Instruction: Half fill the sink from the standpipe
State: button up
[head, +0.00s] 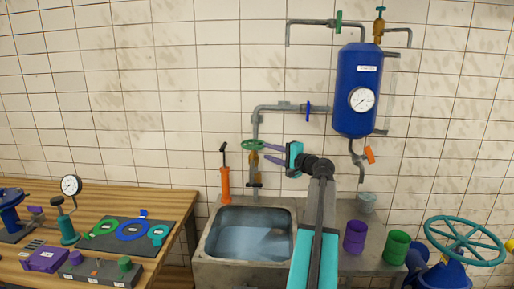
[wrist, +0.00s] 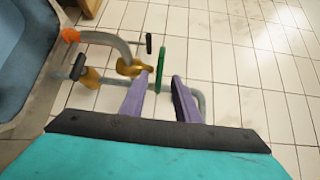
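The steel sink (head: 208,245) holds bluish water or has a bluish basin; its exact level is hard to tell. Part of the sink (wrist: 28,45) shows at the left of the wrist view. The standpipe (head: 255,125) rises behind it, with brass fittings and a green handwheel (head: 250,144). My gripper (head: 267,152) is just right of the handwheel, purple fingers apart. In the wrist view, the handwheel (wrist: 163,62) is seen edge-on between the fingertips (wrist: 161,76), with gaps on both sides. I cannot make out a stream from the spout.
A wooden bench (head: 165,197) with tools stands left. An orange hand pump (head: 225,184) stands behind the sink. Right are a purple cup (head: 355,237), a green cup (head: 397,247), a grey bucket (head: 367,202) and a teal wheel (head: 464,241). A blue tank (head: 359,75) hangs above.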

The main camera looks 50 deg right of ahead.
aim_at(258, 148)
jog(key=w, duration=0.2)
jog(key=w+p, duration=0.1)
jog(key=w, duration=0.2)
jog(key=w+d+p, duration=0.1)
jog(key=w, duration=0.1)
jog(key=shift+w+f, duration=0.2)
jog(key=shift+w, duration=0.05)
grip_shut()
